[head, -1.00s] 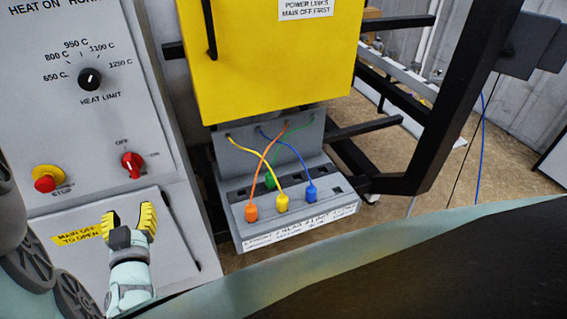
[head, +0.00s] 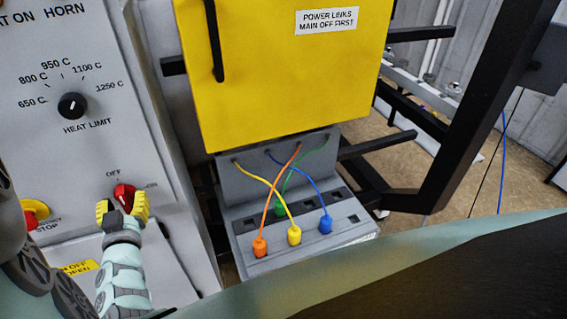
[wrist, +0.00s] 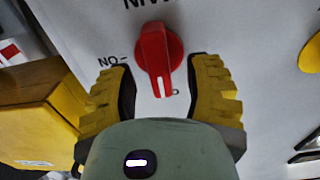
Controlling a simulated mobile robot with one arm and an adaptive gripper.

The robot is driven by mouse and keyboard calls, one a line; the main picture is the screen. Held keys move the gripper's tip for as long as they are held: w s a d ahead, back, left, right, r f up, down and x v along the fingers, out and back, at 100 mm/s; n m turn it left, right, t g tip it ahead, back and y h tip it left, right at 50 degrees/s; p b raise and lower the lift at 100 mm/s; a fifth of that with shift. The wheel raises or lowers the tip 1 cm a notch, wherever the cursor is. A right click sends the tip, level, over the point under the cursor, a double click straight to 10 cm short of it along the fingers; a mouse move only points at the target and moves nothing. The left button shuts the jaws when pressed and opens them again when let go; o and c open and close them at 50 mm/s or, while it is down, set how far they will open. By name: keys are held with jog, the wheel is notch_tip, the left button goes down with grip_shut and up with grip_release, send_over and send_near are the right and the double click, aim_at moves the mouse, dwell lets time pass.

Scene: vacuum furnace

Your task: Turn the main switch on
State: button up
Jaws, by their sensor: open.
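The main switch is a red rotary knob (head: 124,192) on the grey control panel, with OFF above it and ON to its right. In the wrist view, where the lettering is upside down, the red knob (wrist: 158,50) shows its white mark pointing at the partly hidden OFF label. My gripper (head: 122,206) is open right at the knob, its yellow fingers on either side. In the wrist view my gripper (wrist: 159,80) has a visible gap between each finger and the knob. The fingers hide the knob's lower part in the head view.
A black heat limit dial (head: 72,105) is above the switch. A red emergency stop button (head: 30,220) on a yellow base is close to the left. A yellow power links box (head: 270,75) and a socket block with coloured cables (head: 290,190) stand to the right.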

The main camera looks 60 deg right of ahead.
jog(key=shift+w+d, duration=0.15)
jog(key=shift+w, duration=0.1)
jog(key=shift+s, duration=0.1)
grip_shut()
dwell(0.3)
